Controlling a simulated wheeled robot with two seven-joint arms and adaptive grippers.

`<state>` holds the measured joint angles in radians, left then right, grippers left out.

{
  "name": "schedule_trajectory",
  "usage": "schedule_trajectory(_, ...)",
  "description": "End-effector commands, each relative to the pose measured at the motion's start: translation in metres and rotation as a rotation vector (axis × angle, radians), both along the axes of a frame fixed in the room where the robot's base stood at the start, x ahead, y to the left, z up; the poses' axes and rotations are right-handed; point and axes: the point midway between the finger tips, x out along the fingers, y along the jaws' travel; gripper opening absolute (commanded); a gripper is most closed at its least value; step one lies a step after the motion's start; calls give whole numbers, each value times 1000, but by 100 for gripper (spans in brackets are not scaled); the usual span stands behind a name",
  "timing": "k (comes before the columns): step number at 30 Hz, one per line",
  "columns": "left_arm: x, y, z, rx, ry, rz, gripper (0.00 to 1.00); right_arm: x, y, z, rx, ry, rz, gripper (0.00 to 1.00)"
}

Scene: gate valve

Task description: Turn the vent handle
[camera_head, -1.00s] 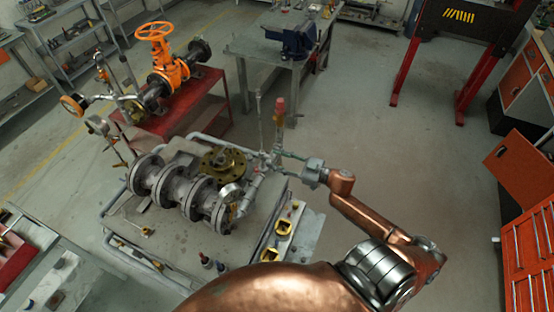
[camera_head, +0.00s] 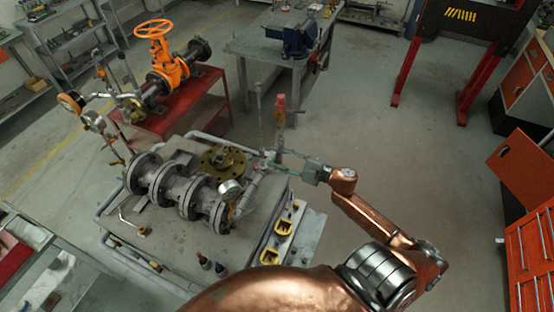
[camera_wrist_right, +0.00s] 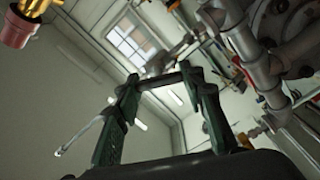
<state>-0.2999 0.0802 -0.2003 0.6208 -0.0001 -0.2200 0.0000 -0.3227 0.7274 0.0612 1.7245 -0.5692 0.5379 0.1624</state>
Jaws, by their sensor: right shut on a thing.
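My right gripper (camera_head: 287,163) reaches in from the right over the pipe assembly on the bench. Its green fingers are at the small pipe fittings (camera_head: 262,165) beside the brass flange (camera_head: 222,159). In the right wrist view, my right gripper (camera_wrist_right: 160,83) has its two fingers a short way apart, with a thin dark bar, seemingly the vent handle (camera_wrist_right: 157,82), between their tips. The gripper is shut on it. The handle is too small to make out clearly in the head view. My left gripper is not in view.
An orange gate valve (camera_head: 168,65) is farther back on a red stand.

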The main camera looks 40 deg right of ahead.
Motion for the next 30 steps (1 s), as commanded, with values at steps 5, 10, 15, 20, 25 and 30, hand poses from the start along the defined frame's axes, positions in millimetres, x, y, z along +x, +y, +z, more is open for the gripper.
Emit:
schedule_trajectory(5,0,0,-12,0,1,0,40,0,0,-4,-127,-65,-1,12)
schedule_trajectory(10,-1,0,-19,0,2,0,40,0,0,-4,-226,-117,0,12)
schedule_trajectory(15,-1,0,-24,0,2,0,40,0,0,-4,-291,-150,1,12)
schedule_trajectory(20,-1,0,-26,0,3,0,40,0,0,-3,-327,-168,0,12)
schedule_trajectory(25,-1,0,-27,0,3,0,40,0,0,-3,-342,-176,0,12)
schedule_trajectory(30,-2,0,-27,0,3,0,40,0,0,-3,-343,-177,1,12)
